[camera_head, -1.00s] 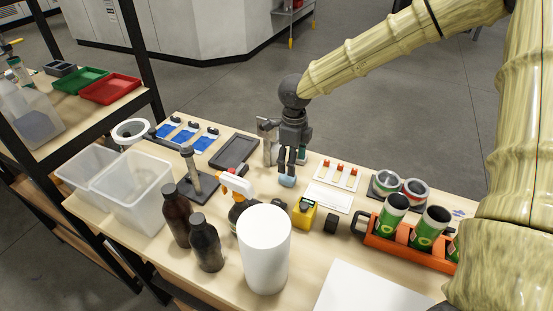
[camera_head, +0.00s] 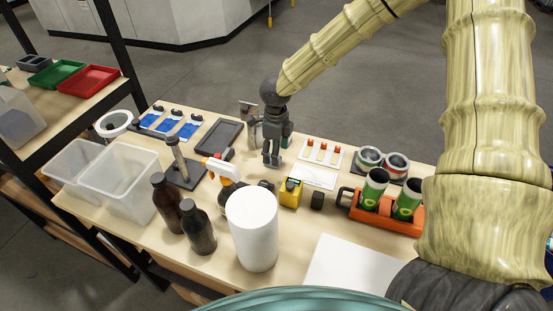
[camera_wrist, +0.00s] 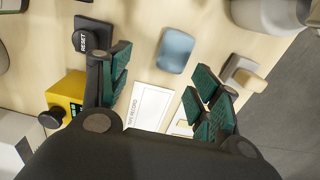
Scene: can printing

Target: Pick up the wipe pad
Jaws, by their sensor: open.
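The wipe pad is most likely the small blue rounded pad (camera_wrist: 176,50) lying on the wooden table in the wrist view. My gripper (camera_wrist: 160,68) is open and empty, its green-padded fingers spread to either side. The pad lies beyond the fingertips, between their lines and nearer the right finger. In the head view my gripper (camera_head: 272,160) points down over the middle of the table, behind the yellow box. I cannot make out the pad there; the gripper seems to hide it.
A yellow box (camera_head: 290,193), black RESET button (camera_wrist: 90,36) and white record card (camera_wrist: 151,106) are close by. A spray bottle (camera_head: 228,185), dark bottles (camera_head: 198,230) and white cylinder (camera_head: 252,232) stand in front. An orange can carrier (camera_head: 385,218) is at right.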

